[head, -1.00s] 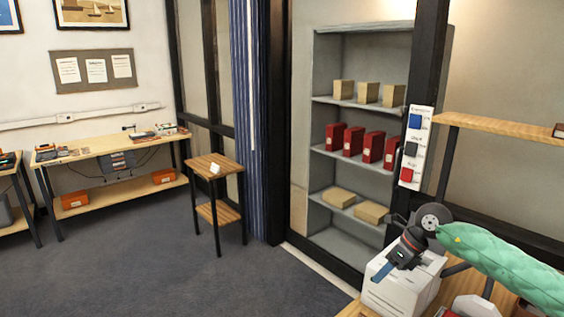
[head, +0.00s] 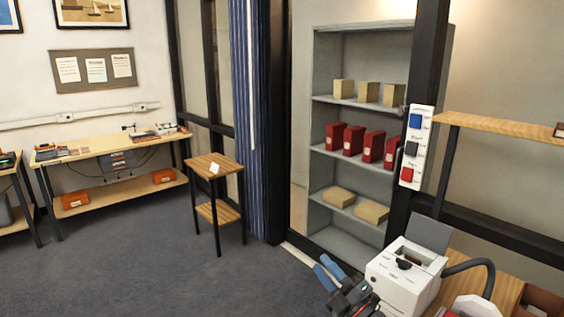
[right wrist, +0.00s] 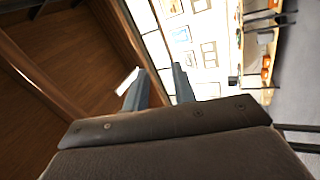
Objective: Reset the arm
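My right gripper (head: 326,268) is low in the head view, in front of the white printer-like machine (head: 405,278) and to its left. Its two blue fingers point up and left. In the right wrist view the fingers of the right gripper (right wrist: 158,82) stand apart with nothing held between them, so it is open and empty. Most of my right arm is below the head view's lower edge. My left gripper is in neither view.
A grey shelf unit (head: 327,60) holds several red boxes (head: 352,140) and tan boxes (head: 368,92). A small wooden stand (head: 205,163) and a workbench (head: 95,157) are to the left. The grey floor (head: 150,255) between is clear.

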